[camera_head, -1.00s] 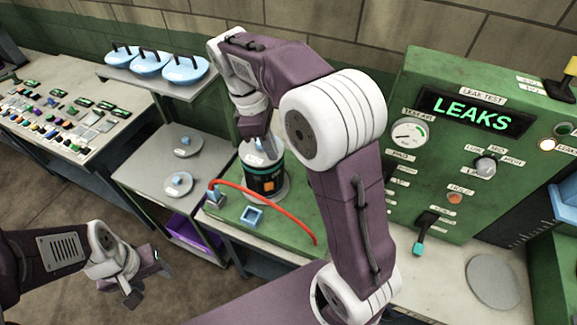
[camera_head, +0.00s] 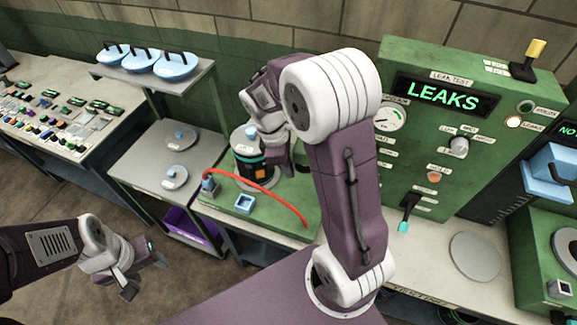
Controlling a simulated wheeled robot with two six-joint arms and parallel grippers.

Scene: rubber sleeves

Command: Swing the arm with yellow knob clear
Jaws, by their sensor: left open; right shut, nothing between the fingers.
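A yellow knob (camera_head: 536,48) tops a short black arm (camera_head: 524,72) at the upper right corner of the green leak test cabinet (camera_head: 425,57). The knob stands upright, and no gripper is near it. My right gripper (camera_head: 284,170) is shut and empty, pointing down just right of the dark canister (camera_head: 247,168); whether it touches the canister cannot be told. My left gripper (camera_head: 146,276) is open and empty, low over the floor at the lower left.
The cabinet display reads LEAKS. A teal-tipped lever (camera_head: 403,226) hangs on its front. Blue lidded weights (camera_head: 176,65) sit on a shelf. A blue clamp-like block (camera_head: 550,172) is at right.

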